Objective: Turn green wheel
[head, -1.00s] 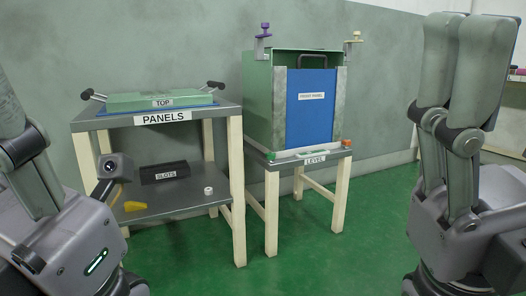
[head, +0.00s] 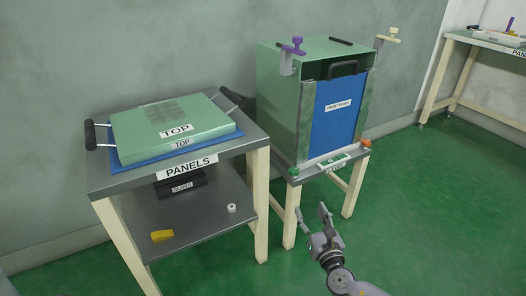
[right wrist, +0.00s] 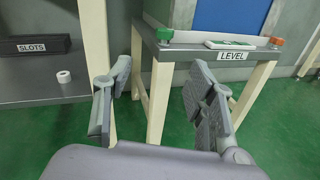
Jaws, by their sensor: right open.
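The green wheel (head: 294,171) is a small green knob at the left front corner of the table under the green cabinet (head: 280,95). In the right wrist view the green wheel (right wrist: 165,34) sits on the table's left front corner, ahead of and above the fingers. My right gripper (head: 313,213) is open and empty, below and in front of that table, apart from the wheel. In the right wrist view its fingers (right wrist: 160,100) stand wide apart with nothing between them. My left gripper is not in view.
An orange wheel (head: 366,143) is at the table's right front corner, with a level (head: 333,163) between. A blue front panel (head: 335,112) closes the cabinet. The panels table (head: 135,184) stands to the left. Green floor (head: 440,210) is clear to the right.

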